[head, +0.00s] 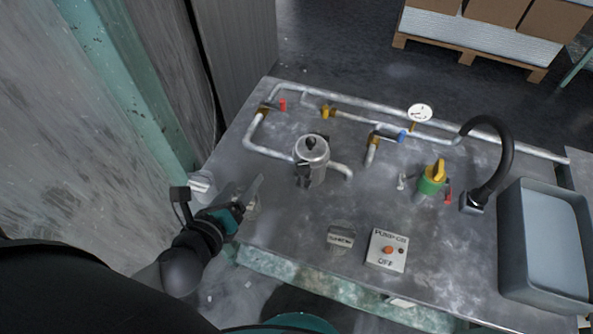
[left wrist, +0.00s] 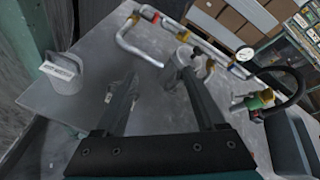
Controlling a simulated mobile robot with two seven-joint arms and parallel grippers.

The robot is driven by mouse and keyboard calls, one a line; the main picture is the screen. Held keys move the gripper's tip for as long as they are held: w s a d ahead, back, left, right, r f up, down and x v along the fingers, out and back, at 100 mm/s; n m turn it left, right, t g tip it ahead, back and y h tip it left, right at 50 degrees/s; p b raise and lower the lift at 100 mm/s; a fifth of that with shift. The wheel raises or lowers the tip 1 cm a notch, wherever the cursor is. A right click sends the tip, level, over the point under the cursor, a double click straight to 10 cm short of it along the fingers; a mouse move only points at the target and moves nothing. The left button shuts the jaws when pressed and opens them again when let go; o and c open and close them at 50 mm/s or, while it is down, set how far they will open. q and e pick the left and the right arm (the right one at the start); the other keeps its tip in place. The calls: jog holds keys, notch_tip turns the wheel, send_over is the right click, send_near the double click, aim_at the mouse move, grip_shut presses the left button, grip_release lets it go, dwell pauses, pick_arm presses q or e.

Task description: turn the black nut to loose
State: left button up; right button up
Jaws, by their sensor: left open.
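A grey metal filter housing (head: 318,168) stands upright on the bench among the pipes, with a round lid. A black nut-like knob (head: 310,142) sits on top of the lid, and another dark part shows low on its left side. The housing also shows beyond the fingers in the left wrist view (left wrist: 183,60), partly hidden by the right-hand finger. My left gripper (head: 248,196) is open and empty over the left part of the bench, to the left of the housing and apart from it. Its two spread fingers show in the left wrist view (left wrist: 158,82). My right gripper is not in view.
Grey pipes with a red valve handle (head: 283,104), a blue handle (head: 402,136) and a gauge (head: 419,113) run behind the housing. A green and yellow valve (head: 432,180), black hose (head: 505,150), grey tub (head: 510,240) and labelled control box (head: 387,262) stand to the right. The front-left bench is mostly clear.

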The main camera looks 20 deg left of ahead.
pick_arm(q)
jog(key=s+d+f+m+h, duration=0.15)
jog(key=d+m+h, duration=0.25)
jog(key=m, duration=0.5)
jog(key=m+b, duration=0.1)
send_near(299, 170)
jog(key=x, duration=0.7)
jog(key=shift+w+f, duration=0.15)
jog(key=shift+w, duration=0.1)
jog(key=shift+w+d+f, duration=0.2)
jog(key=shift+w+f, duration=0.05)
jog(key=shift+w, duration=0.35)
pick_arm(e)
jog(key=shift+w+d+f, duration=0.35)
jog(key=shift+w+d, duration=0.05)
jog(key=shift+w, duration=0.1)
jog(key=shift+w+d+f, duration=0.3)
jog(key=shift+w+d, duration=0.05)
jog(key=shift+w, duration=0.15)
pick_arm(q)
jog(key=c, duration=0.4)
grip_shut()
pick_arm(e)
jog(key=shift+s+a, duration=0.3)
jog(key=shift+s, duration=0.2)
